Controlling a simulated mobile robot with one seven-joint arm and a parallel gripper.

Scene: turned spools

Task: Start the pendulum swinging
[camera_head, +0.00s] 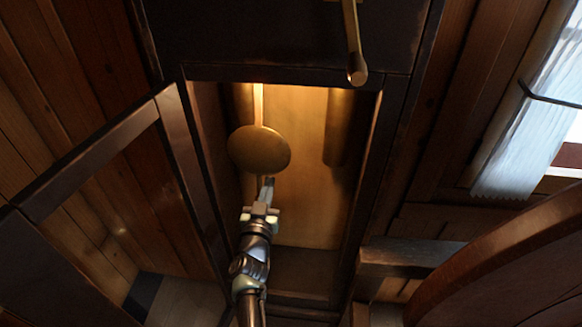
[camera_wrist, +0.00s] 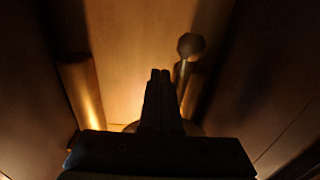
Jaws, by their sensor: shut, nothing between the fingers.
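The pendulum is a round brass bob (camera_head: 259,150) on a thin rod (camera_head: 258,103), hanging inside the open, lit clock case. The bob sits left of the middle of the opening. My gripper (camera_head: 267,183) reaches in from below, fingers shut and empty, with its tips just under the bob's lower right edge in the head view. I cannot tell whether they touch it. In the wrist view the shut fingers (camera_wrist: 160,76) point at the lit back panel. A rounded edge partly shows behind them, too dark to identify.
The case door (camera_head: 95,150) with an empty-looking frame stands open at the left. A dark upright cylinder (camera_head: 340,127) is at the right inside the case. A brass bar (camera_head: 354,45) hangs in front at the top. A curved wooden piece (camera_head: 510,265) is at lower right.

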